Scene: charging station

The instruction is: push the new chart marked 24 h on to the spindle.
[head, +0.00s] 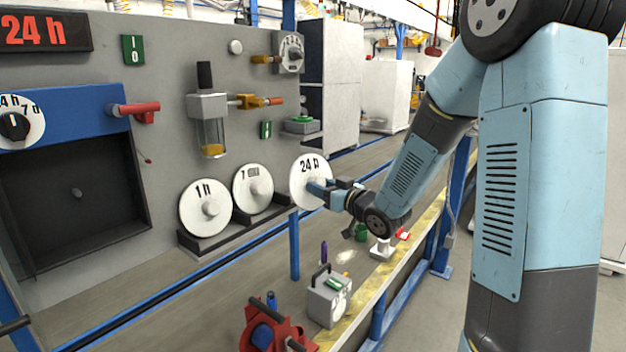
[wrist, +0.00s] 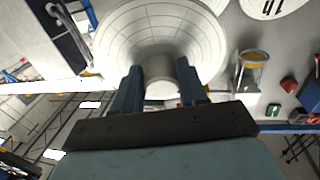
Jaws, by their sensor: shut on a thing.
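The white round chart marked 24 h (head: 309,168) is upright beside the right end of the chart rack, a little higher than the charts standing there. My gripper (head: 320,190) is shut on the hub of this chart. In the wrist view the chart's gridded face (wrist: 125,35) fills the top middle, with the pale hub between the two blue fingers of my gripper (wrist: 163,80). The recorder's dark open recess (head: 60,235) is at the far left in the head view. A small grey spindle (head: 77,193) shows on its back wall.
Charts marked 1 h (head: 195,215) and 7 d (head: 246,176) stand in the black rack (head: 225,236). A red-handled lever (head: 140,108) and a glass-bowl filter (head: 210,135) jut from the panel. A grey box (head: 322,305) and a red reel (head: 275,335) stand on the bench below.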

